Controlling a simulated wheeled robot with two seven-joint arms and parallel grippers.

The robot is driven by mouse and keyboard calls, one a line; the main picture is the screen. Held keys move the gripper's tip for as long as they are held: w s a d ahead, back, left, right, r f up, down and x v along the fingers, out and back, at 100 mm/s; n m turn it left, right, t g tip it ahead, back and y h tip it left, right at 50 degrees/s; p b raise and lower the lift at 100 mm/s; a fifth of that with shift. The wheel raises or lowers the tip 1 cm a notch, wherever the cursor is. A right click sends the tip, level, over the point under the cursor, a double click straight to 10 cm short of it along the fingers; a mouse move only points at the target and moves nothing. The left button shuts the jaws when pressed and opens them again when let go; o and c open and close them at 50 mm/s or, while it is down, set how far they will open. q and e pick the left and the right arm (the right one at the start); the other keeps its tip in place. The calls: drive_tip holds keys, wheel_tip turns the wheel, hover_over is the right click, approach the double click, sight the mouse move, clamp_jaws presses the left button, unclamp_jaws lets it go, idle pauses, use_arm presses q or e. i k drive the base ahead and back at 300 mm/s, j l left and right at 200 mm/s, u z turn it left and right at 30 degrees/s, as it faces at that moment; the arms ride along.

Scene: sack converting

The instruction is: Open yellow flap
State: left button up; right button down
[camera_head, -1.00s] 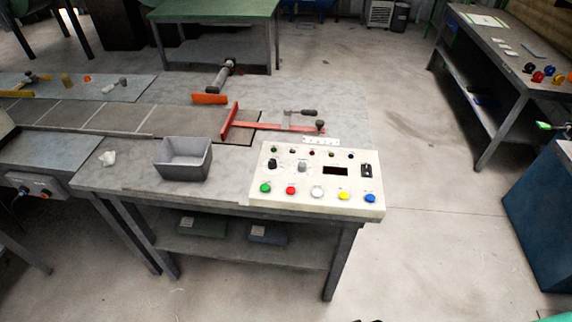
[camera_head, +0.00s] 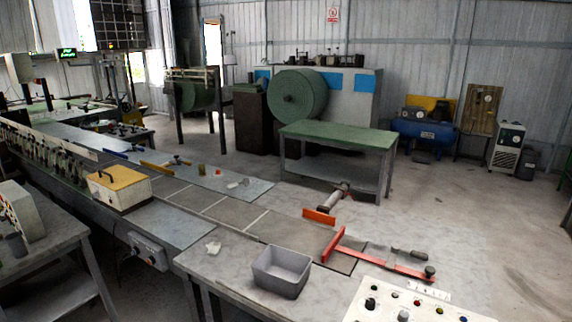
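A cream box with a yellow top flap (camera_head: 118,178) sits on the long machine bed at the left. The flap lies flat and looks closed, with a small dark handle on its top. Neither of my grippers is in view.
A green-topped table (camera_head: 338,136) stands behind. The floor at right is clear.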

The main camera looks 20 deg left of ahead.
sight(117, 177)
drive_tip(key=u, duration=1.6)
drive_tip(key=z, duration=0.65)
drive_tip(key=i+j+z, duration=0.25)
drive_tip(key=j+z, duration=0.2)
drive_tip(key=j, duration=0.25)
drive_tip(key=i+j+z, duration=0.25)
drive_tip(key=j, duration=0.15)
drive_tip(key=j+z, duration=0.2)
drive_tip(key=j, duration=0.2)
drive_tip(key=i+j+z, duration=0.1)
drive_tip(key=j+z, duration=0.15)
drive_tip(key=j, duration=0.2)
